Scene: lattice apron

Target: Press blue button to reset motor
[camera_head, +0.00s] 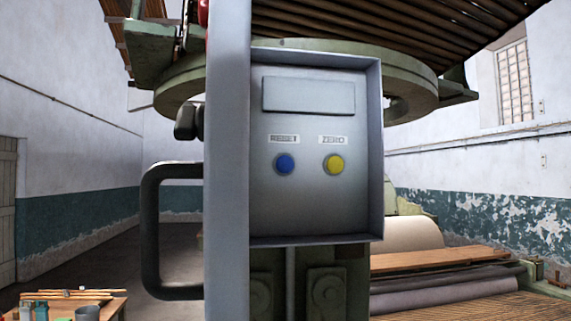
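A round blue button (285,164) sits on the left half of a grey control panel (315,215) in the head view. A white label reading RESET (283,139) is just above it. A round yellow button (333,164) is to its right, under a label reading ZERO (333,140). A blank grey display plate (309,96) is above both labels. Nothing touches or covers the blue button. Neither of my grippers is in view.
A grey post (228,150) with a black handle (152,232) stands left of the panel. The panel's raised rim frames it. A green ring and slatted frame (400,75) hang above. A bench with tools (105,305) is lower left, rolls (440,290) lower right.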

